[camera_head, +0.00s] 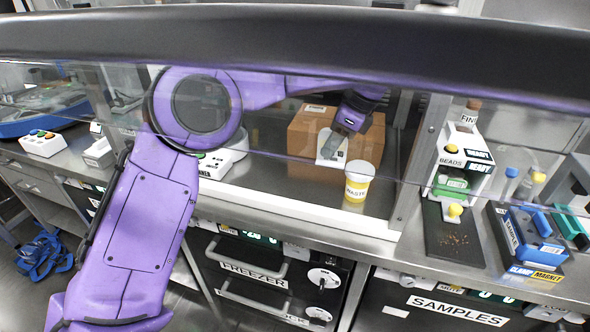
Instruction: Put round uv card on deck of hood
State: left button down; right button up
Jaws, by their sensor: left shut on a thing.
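My left arm reaches in from the left, and its gripper (337,145) is inside the hood, seen through the glass sash. The gripper is shut on a pale, flat piece, which I take to be the round UV card (323,158); fingers and glass partly hide its outline. The card is in front of a brown cardboard box, low over the hood deck (285,186). I cannot tell whether the card touches the deck. My right gripper is not in view.
The brown box (303,135) stands behind the gripper. A white device (222,158) is to the left. A dark sash bar (300,45) crosses above. Deck between device and cup is clear.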

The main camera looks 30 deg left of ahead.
pick_arm(q)
jog(key=shift+w+a+r, duration=0.15)
jog(key=shift+a+r, duration=0.1)
jog(key=a+f+p, duration=0.1)
jog(key=a+f, duration=0.2)
jog(key=a, duration=0.1)
jog(key=w+a+f+p, duration=0.1)
jog(key=a+f, duration=0.2)
jog(key=a, duration=0.1)
jog(key=w+a+f, duration=0.1)
jog(key=a+f, duration=0.2)
jog(key=a, duration=0.2)
jog(key=shift+f+p, duration=0.1)
jog(key=shift+p, duration=0.3)
jog(key=x, duration=0.1)
jog(key=p+x, duration=0.1)
jog(key=x, duration=0.1)
jog(key=shift+w+d+f, duration=0.15)
jog(key=shift+d+f, duration=0.1)
jog(key=shift+f, duration=0.2)
jog(key=shift+d, duration=0.1)
jog(key=shift+f, duration=0.15)
jog(key=c, duration=1)
grip_release()
